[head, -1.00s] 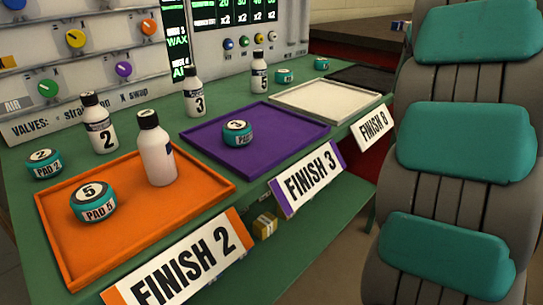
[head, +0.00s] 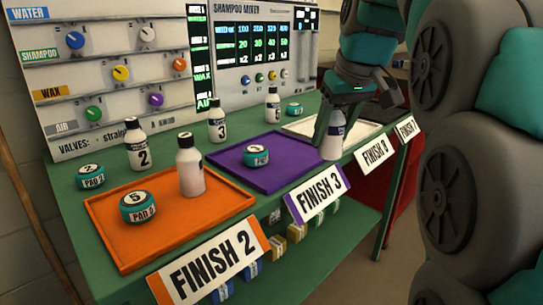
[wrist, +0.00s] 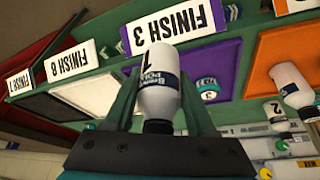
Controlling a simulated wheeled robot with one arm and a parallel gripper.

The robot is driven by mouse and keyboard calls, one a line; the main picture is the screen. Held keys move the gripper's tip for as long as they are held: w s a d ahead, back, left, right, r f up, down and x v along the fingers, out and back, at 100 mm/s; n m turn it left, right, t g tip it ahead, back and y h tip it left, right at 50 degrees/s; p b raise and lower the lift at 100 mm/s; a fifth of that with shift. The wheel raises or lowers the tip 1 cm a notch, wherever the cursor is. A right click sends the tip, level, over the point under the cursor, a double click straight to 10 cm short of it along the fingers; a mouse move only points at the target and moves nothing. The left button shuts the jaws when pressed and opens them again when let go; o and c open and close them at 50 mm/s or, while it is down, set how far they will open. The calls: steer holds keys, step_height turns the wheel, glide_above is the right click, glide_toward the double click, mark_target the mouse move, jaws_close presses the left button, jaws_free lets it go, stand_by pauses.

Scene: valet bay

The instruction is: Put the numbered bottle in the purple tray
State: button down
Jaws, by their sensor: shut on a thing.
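My gripper (head: 338,112) is shut on a white bottle (head: 331,148) with a dark label. It holds the bottle nearly upright, slightly tilted, at the front edge of the bench between the purple and white trays. In the wrist view the bottle (wrist: 158,90) sits between the fingers, and its number looks like 1 or 7. The purple tray (head: 285,176) lies just left of the bottle, behind the FINISH 3 sign (head: 318,193). A round teal pad tin (head: 256,155) stands in it; the rest of its floor is bare.
An orange tray (head: 120,250) at left holds a bottle (head: 190,168) and a PAD 5 tin (head: 138,207). Bottles numbered 2 (head: 140,148) and 3 (head: 217,122) stand behind the trays. A white tray (head: 300,126) is at right. Signs hang along the front edge.

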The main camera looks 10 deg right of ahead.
steer(key=shift+s+a+n, duration=0.1)
steer(key=shift+a+n, duration=0.2)
steer(key=shift+a, duration=0.55)
steer(key=shift+w+a, duration=0.1)
steer(key=shift+w, duration=0.2)
steer(key=w+a, duration=0.1)
steer(key=w, duration=0.4)
steer(key=w+a+f+p, duration=0.1)
steer(key=w, duration=0.4)
steer(key=w+a+p, duration=0.1)
steer(key=w, duration=0.4)
steer(key=shift+f, duration=2.05)
steer(key=shift+f, duration=0.15)
steer(key=shift+c, duration=1.1)
jaws_free()
